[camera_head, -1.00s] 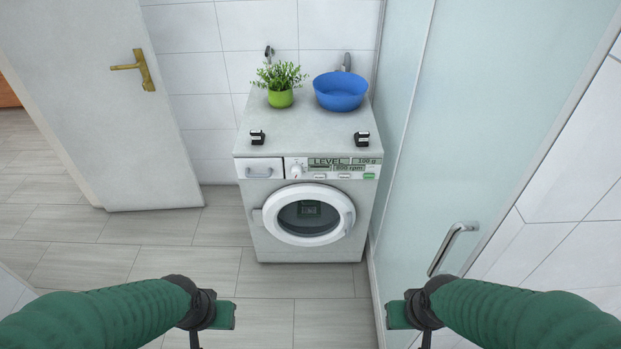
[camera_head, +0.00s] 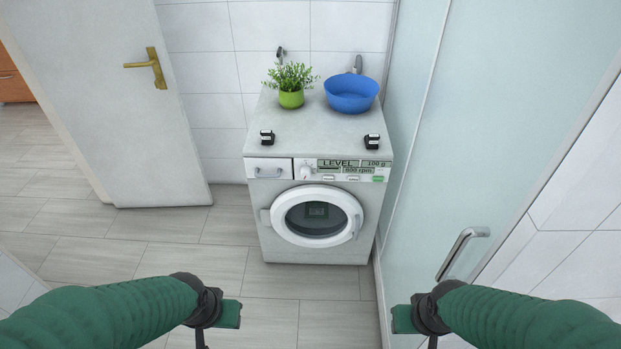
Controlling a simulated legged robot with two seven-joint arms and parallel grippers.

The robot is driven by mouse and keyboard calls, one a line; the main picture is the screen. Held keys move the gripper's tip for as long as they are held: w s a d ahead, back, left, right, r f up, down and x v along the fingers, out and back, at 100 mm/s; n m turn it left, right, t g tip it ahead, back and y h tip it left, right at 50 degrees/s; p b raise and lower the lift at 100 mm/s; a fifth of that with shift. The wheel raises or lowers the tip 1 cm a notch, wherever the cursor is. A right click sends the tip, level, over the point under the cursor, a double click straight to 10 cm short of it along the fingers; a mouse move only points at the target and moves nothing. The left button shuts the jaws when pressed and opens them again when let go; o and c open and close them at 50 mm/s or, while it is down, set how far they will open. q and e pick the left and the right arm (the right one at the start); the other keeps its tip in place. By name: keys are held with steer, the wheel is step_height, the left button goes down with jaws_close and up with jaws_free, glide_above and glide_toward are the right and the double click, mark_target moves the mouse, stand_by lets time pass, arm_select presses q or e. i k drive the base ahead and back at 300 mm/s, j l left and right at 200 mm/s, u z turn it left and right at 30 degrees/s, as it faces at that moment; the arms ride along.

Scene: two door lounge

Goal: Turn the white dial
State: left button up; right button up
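The white dial (camera_head: 307,172) is a small round knob on the washing machine's (camera_head: 269,225) front panel, left of the grey-green display reading LEVEL (camera_head: 337,163). The machine stands ahead of me against the tiled wall, its round door (camera_head: 316,216) closed. My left gripper (camera_head: 228,315) is at the lower left and my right gripper (camera_head: 402,319) at the lower right. Both are well short of the machine and touch nothing that I can see. Their fingers are seen from behind, so I cannot tell whether they are open or shut.
A green potted plant (camera_head: 291,97) and a blue basin (camera_head: 351,95) stand on the machine, with two small black objects near its front corners. A glass panel with a handle (camera_head: 463,251) borders the right. A white door (camera_head: 120,110) stands left. The tiled floor (camera_head: 200,262) before the machine is clear.

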mark_target(305, 171)
steer(key=i+j, duration=0.2)
steer(key=j, duration=0.15)
steer(key=i+j, duration=0.2)
steer(key=j, duration=0.2)
steer(key=i+j, duration=0.2)
steer(key=j, duration=0.15)
steer(key=i+j, duration=0.2)
steer(key=j, duration=0.2)
steer(key=z, duration=0.05)
